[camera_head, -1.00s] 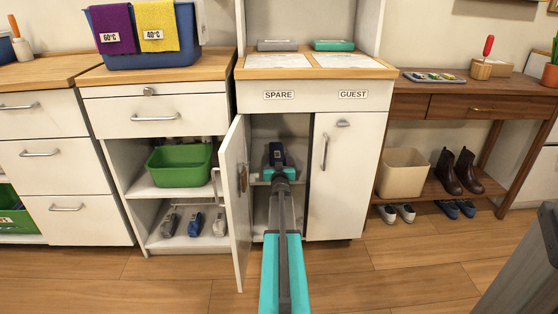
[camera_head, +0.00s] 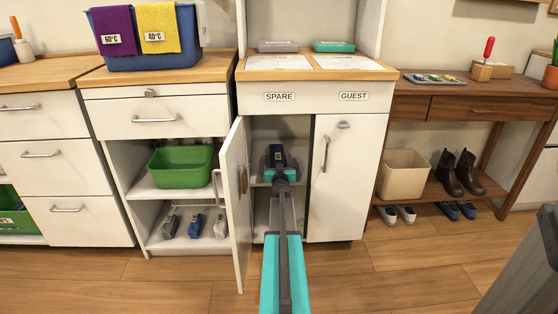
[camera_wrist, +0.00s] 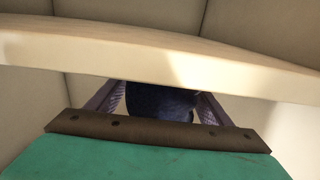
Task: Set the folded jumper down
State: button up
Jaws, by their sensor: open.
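The folded jumper (camera_head: 277,154) is a small dark navy bundle with a pale mark. It is inside the open left compartment of the middle cabinet, at the height of the shelf (camera_head: 257,183). In the wrist view the jumper (camera_wrist: 160,103) shows between the two fingers, partly hidden by the gripper's brown plate. My gripper (camera_head: 281,163) reaches into the compartment from the front. Its fingers are open, one on each side of the jumper. The jumper's underside is hidden, so its contact with the shelf cannot be seen.
The cabinet door (camera_head: 236,203) stands open close to the left of my arm. The right door (camera_head: 334,180) is shut. In the wrist view a pale board edge (camera_wrist: 150,62) crosses above the fingers. The floor in front is clear.

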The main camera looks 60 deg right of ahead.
jog(key=p+v, duration=0.3)
jog(key=v, duration=0.8)
jog(key=shift+s+a, duration=0.2)
jog(key=shift+a, duration=0.15)
dwell(0.6)
